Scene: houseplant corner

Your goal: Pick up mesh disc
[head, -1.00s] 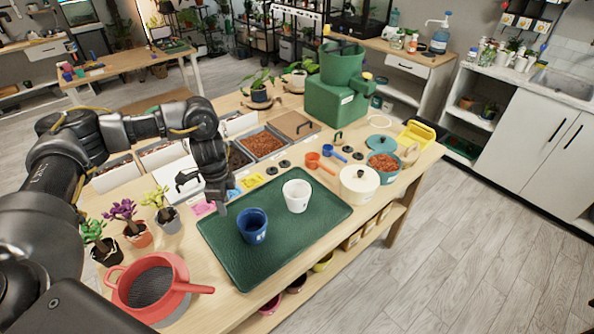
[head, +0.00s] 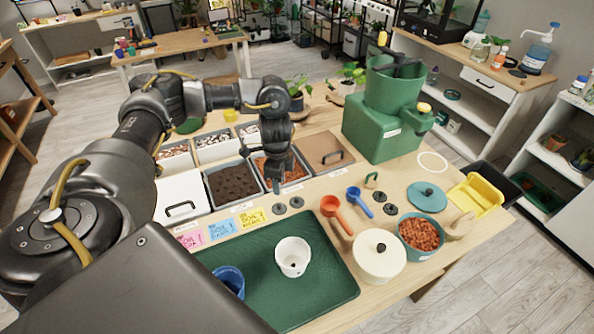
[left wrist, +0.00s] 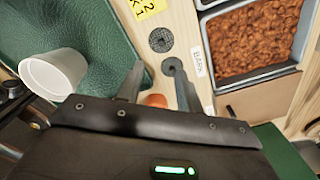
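The mesh disc (head: 279,208), small, round and dark grey, lies flat on the wooden table beside the yellow card. In the left wrist view the mesh disc (left wrist: 161,39) shows a fine grid, beyond my fingertips. A second dark disc (head: 296,202) lies next to it; in the left wrist view this disc (left wrist: 174,66) has a small centre hole and sits by the right fingertip. My left gripper (head: 277,188) points down above the table near the discs. In the left wrist view its fingers (left wrist: 158,80) are apart with nothing held between them. My right gripper is out of view.
A green tray (head: 330,270) holds a white pot (head: 293,256) and a blue pot (head: 231,280). Bins of bark (head: 296,172) and soil (head: 232,184) stand behind. An orange scoop (head: 335,212), a blue scoop (head: 360,201) and a cream lidded pot (head: 378,262) are to the right.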

